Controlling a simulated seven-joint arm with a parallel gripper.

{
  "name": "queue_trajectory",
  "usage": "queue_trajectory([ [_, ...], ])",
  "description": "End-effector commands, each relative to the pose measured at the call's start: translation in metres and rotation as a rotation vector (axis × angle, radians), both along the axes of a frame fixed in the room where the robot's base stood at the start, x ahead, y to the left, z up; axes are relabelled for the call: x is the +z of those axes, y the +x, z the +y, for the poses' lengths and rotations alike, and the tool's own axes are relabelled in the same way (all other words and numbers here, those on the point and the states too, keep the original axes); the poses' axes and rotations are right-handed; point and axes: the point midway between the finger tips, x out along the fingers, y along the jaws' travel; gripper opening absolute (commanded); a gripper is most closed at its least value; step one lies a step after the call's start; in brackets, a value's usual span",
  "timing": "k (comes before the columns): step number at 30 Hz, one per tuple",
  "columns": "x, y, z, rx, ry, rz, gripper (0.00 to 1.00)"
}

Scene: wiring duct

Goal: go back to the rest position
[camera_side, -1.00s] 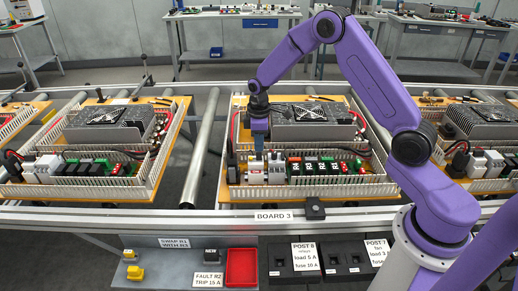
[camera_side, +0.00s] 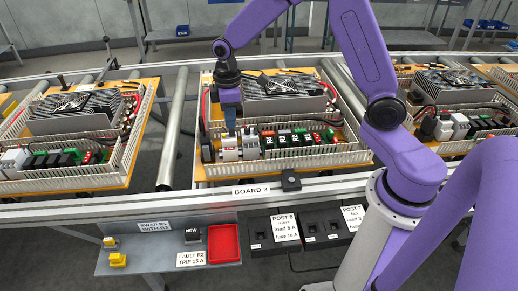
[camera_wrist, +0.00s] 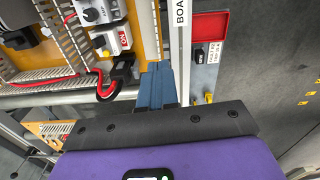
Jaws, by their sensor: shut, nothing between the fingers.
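My gripper (camera_side: 229,129) has blue fingers pointing down over the front left part of board 3 (camera_side: 203,173). Its fingers are shut and empty, as the wrist view (camera_wrist: 157,84) also shows. Below and beside the fingertips is a row of white and grey modules (camera_side: 230,148) inside the duct walls. A small gap seems to separate them, but I cannot tell whether they touch. In the wrist view, a white module with a red ON mark (camera_wrist: 123,38) and a black plug with a red cable (camera_wrist: 122,66) lie left of the fingers.
A grey finned unit with a fan (camera_side: 284,90) stands behind the modules on board 3. Neighbouring boards lie left (camera_side: 75,185) and right. A red tray (camera_side: 224,258), a part labelled NEW (camera_side: 192,236) and yellow pieces (camera_side: 118,260) sit on the front shelf. Space above the rails is open.

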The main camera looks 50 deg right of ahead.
Motion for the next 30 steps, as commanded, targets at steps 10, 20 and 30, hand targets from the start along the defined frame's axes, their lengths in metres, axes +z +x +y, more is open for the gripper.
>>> queue_trajectory([
  [10, 0.053, -0.129, 0.046, 0.105, 0.009, -0.01, 0.0],
  [20, 0.073, -0.248, 0.032, 0.196, 0.018, -0.011, 0.0],
  [30, 0.072, -0.297, 0.01, 0.237, 0.022, -0.009, 0.0],
])
